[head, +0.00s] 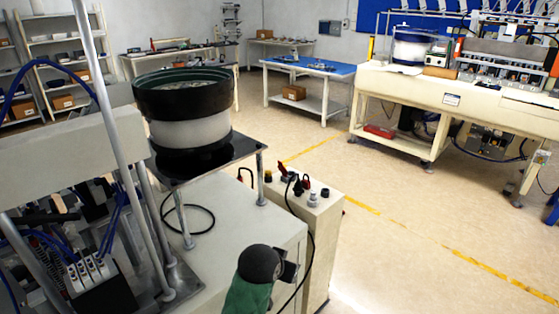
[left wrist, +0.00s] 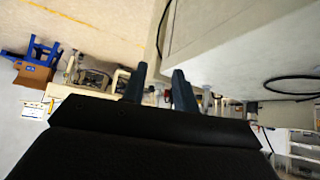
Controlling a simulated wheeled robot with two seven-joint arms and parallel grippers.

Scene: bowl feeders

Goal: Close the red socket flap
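A beige control box (head: 318,228) stands beside the feeder machine in the head view. My right gripper is not in view.
A black-rimmed bowl feeder (head: 188,130) stands on a raised dark plate (head: 245,148) left of the box. A black cable (head: 312,250) hangs down the box's side. Open floor (head: 400,250) lies to the right. A long workbench (head: 450,95) stands farther back.

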